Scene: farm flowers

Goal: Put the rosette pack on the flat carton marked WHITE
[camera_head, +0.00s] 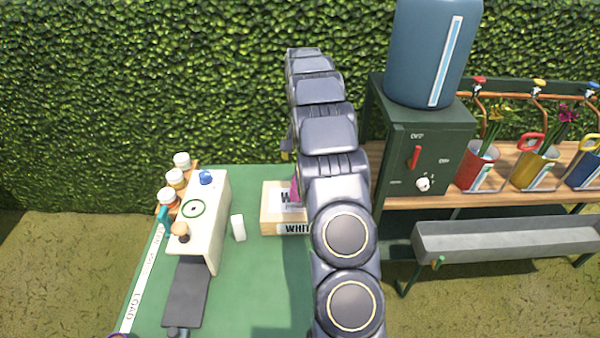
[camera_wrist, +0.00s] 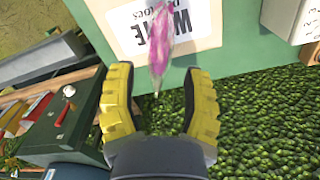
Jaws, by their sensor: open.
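The flat carton (camera_head: 268,227) is pale wood with a WHITE label on its front and stands on the green table, its right part hidden by my arm. Its white printed sheet also shows in the wrist view (camera_wrist: 127,38). The rosette pack (camera_wrist: 158,45) is pink, in clear wrap, and lies over that sheet; a sliver of pink shows beside my arm in the head view (camera_head: 296,190). My gripper (camera_wrist: 160,75) is open, its yellow fingers apart on either side of the pack's narrow lower end. Contact between pack and carton is hard to judge.
A cream machine (camera_head: 207,215) with a dark belt (camera_head: 186,292) stands at the left of the table, with small jars beside it. A white block (camera_head: 238,228) stands between machine and carton. A green control box (camera_head: 420,160) under a blue tank (camera_head: 428,50) is on the right.

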